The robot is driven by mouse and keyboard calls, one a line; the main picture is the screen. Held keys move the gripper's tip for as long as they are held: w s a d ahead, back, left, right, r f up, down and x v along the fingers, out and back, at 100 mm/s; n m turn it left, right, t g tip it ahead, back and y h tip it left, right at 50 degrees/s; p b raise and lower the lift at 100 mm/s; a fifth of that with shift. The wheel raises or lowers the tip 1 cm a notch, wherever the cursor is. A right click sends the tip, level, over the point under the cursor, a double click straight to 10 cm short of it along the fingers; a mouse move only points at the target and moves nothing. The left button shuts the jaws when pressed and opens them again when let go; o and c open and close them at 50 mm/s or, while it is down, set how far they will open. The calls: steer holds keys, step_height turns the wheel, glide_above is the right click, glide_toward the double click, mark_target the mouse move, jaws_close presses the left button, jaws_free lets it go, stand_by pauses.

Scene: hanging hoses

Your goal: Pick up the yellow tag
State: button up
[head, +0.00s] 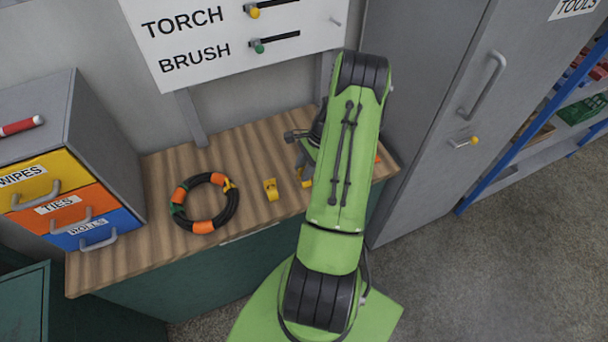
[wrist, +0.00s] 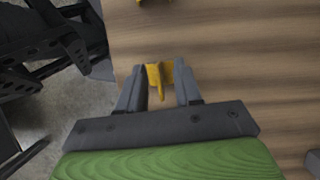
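A yellow tag (wrist: 161,76) sits between the fingertips of my gripper (wrist: 161,80) in the wrist view. Both fingers appear to touch its sides, and a thin yellow part of it points down in the picture. In the head view a bit of yellow (head: 306,178) shows on the bench beside my arm, with the rest hidden by the arm. The tag is at the bench top; I cannot tell whether it is lifted. A second small yellow piece (head: 271,189) lies apart on the bench to the left; it also shows at the top of the wrist view (wrist: 154,3).
The wooden bench (head: 165,250) holds a coiled black hose (head: 235,208) with orange and green bands. A drawer cabinet (head: 105,150) stands left, and a grey locker (head: 425,120) stands right. Bare wood lies between the coil and the yellow pieces.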

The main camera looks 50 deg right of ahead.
steer(key=shift+f, duration=0.2)
jaws_close()
steer(key=shift+r, duration=0.1)
step_height(320, 180, up, 10)
steer(key=c, duration=0.5)
jaws_free()
jaws_close()
